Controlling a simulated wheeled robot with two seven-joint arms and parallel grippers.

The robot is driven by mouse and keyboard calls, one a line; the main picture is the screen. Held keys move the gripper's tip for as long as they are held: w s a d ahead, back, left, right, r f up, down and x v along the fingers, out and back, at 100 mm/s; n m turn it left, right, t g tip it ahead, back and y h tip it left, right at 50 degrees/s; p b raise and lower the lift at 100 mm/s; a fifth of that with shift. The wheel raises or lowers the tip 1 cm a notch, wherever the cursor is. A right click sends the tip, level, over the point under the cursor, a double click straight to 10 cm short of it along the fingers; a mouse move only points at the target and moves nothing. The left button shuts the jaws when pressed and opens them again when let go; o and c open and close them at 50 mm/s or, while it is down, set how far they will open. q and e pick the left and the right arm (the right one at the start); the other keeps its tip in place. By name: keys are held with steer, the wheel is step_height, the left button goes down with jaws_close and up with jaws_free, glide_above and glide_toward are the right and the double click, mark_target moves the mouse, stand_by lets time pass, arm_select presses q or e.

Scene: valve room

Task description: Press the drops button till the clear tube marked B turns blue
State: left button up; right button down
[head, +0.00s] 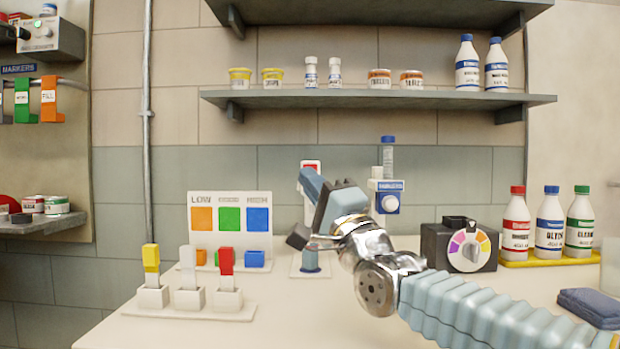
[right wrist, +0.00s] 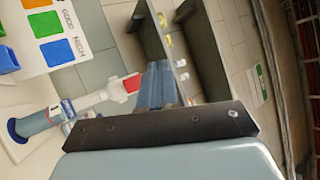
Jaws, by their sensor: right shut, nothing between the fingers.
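My right gripper (head: 316,190) is shut and empty, raised over the middle of the white counter, in front of a slim stand. The stand's red-marked top (head: 311,165) shows just behind the fingers, and its middle is hidden. In the right wrist view the red patch (right wrist: 131,83) is close beside my shut fingers (right wrist: 160,80); contact cannot be told. A bluish tube (right wrist: 40,121) with a dark blue end stands at the stand's foot. Its blue lower part also shows in the head view (head: 310,261). No letter B is readable. My left gripper is not in view.
Right of the gripper is a blue box with a white round knob (head: 390,203) under a blue-capped clear tube (head: 388,155). A black dial box (head: 459,245) and bottles (head: 549,222) stand further right. Colour card (head: 230,240) and coloured sticks (head: 188,265) are left. Shelf (head: 370,98) above.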

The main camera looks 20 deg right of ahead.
steer(key=w+d+p, duration=0.2)
steer(key=w+p, duration=0.3)
steer(key=w, duration=0.3)
steer(key=shift+w+d, duration=0.3)
steer(key=shift+w, duration=0.1)
stand_by(2.0)
steer(key=shift+w+d, duration=0.1)
steer(key=shift+w, duration=0.2)
